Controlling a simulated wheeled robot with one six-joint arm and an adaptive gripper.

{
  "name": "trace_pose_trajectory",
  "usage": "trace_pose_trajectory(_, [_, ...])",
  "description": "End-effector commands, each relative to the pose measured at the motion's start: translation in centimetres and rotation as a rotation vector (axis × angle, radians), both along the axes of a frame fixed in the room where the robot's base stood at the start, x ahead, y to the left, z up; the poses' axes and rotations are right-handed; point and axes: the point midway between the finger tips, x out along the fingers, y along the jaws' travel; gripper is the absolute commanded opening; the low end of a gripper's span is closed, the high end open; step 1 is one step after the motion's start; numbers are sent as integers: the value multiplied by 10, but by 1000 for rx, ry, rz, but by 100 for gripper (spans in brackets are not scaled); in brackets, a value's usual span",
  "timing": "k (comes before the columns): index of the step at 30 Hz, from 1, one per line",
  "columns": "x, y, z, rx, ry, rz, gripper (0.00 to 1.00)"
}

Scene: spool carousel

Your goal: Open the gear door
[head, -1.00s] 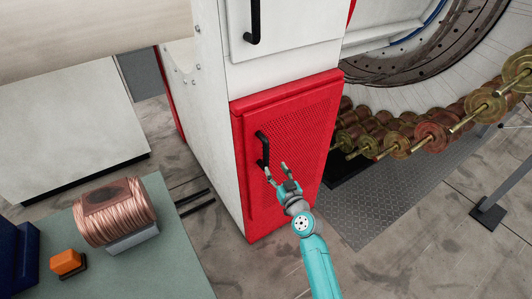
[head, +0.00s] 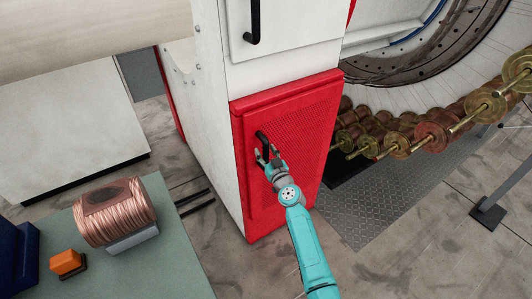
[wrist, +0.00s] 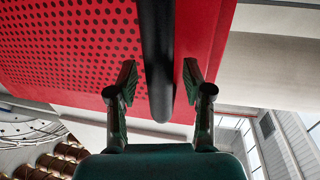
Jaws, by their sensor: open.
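The gear door is a red panel with a perforated area (head: 300,125), low on the white machine cabinet, and it looks closed. Its black vertical bar handle (head: 262,139) is near the door's left edge in the head view. My gripper (head: 267,154) is at the handle and covers its lower part. In the wrist view the handle (wrist: 157,60) runs down between the two open fingers of my gripper (wrist: 161,82). A gap shows on each side between the fingers and the bar, so they do not appear to touch it.
A white upper door with a black handle (head: 253,22) is above the red door. Right of it hang several brass and copper spools (head: 430,137) over a metal floor plate (head: 375,205). A green table (head: 170,255) with a copper coil (head: 115,210) stands at the lower left.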

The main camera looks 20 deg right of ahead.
Motion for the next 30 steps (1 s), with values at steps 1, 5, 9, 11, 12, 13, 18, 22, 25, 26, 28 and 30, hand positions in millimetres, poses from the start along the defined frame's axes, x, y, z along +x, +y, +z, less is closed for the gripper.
trace_pose_trajectory(1, [0, 0, 0, 0, 0, 0, 50])
trace_pose_trajectory(5, [0, 0, 0, 0, 0, 0, 33])
trace_pose_trajectory(9, [0, 0, 0, 0, 0, 0, 0])
trace_pose_trajectory(11, [0, 0, 0, 0, 0, 0, 0])
trace_pose_trajectory(12, [0, 0, 0, 0, 0, 0, 0])
trace_pose_trajectory(13, [0, 0, 0, 0, 0, 0, 0])
trace_pose_trajectory(18, [-2, -1, 0, 0, 0, 5, 0])
trace_pose_trajectory(22, [-11, -7, -1, 1, 1, 24, 0])
trace_pose_trajectory(25, [-24, -14, -1, 1, 0, 54, 0])
trace_pose_trajectory(26, [-29, -17, -1, 1, 1, 66, 0])
trace_pose_trajectory(28, [-42, -26, -1, 1, 0, 99, 0])
trace_pose_trajectory(30, [-56, -36, -1, 1, 0, 137, 0])
